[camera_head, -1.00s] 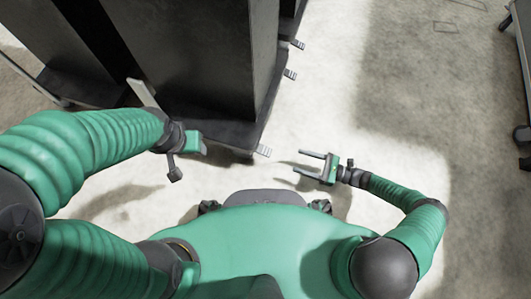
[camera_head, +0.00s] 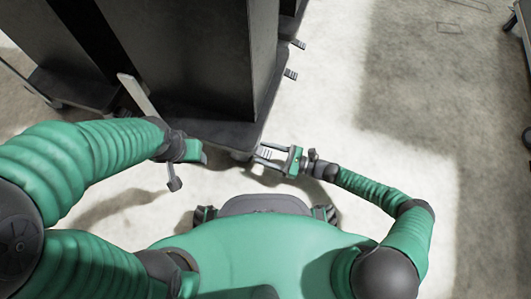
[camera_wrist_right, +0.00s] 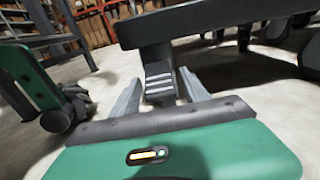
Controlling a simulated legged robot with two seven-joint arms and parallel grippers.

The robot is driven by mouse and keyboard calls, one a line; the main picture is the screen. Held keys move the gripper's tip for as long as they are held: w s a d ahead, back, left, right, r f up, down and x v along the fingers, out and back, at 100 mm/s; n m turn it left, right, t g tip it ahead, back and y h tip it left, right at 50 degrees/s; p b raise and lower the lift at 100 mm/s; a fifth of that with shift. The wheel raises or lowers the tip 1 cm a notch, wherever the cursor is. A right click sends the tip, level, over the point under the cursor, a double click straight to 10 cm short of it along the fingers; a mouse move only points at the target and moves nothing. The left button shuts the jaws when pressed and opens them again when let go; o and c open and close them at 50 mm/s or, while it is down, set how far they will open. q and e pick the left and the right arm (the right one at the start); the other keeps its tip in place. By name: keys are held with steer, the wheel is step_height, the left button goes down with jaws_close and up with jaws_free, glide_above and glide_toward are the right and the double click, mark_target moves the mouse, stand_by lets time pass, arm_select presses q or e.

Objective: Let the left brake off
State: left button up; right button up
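A grey ribbed brake pedal (camera_wrist_right: 160,85) sticks out below the near corner of a dark wheeled base. In the head view this pedal (camera_head: 265,152) is partly covered by my right gripper (camera_head: 259,156). My right gripper is open, its two fingers pointing left toward the base corner. In the right wrist view the fingers (camera_wrist_right: 160,78) stand on either side of the pedal, apart from each other. I cannot tell whether they touch it. My left gripper (camera_head: 188,155) is at the near side of the tall dark cabinet (camera_head: 190,60); its fingers do not show clearly.
More ribbed pedals (camera_head: 290,74) stick out from the bases farther back, along the right side of the row. The pale floor (camera_head: 350,90) to the right is clear. Part of a cart or rack (camera_head: 525,30) stands at the far right edge.

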jaws_close()
stand_by(1.2)
